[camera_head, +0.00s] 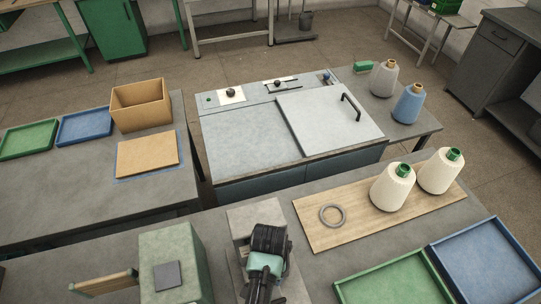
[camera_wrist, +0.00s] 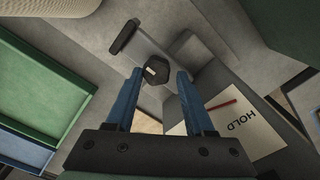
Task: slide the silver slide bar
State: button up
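My gripper (camera_wrist: 156,75) is open and empty, its two blue fingers apart in the wrist view. A dark faceted knob (camera_wrist: 156,70) shows between the fingertips; I cannot tell how far below them it lies. A grey bar-like part (camera_wrist: 148,48) with a black end (camera_wrist: 123,37) runs up and left from the knob. I cannot tell whether this is the silver slide bar. In the head view, the machine's rear panel carries a pale plate (camera_head: 272,82) with dark slots and a small dark knob; a silver bar is not clear there.
A HOLD sheet (camera_wrist: 240,122) with a red pencil (camera_wrist: 221,104) lies right of the gripper. The grey machine (camera_head: 235,138) has a raised lid plate (camera_head: 320,125) with a black handle (camera_head: 351,106). Yarn cones (camera_head: 392,188) and a ring (camera_head: 333,215) stand on a wooden board (camera_head: 370,222).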

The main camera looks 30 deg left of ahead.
jog(key=shift+o, duration=1)
notch_tip(320, 180, up, 13)
jog(key=shift+s+f, duration=0.1)
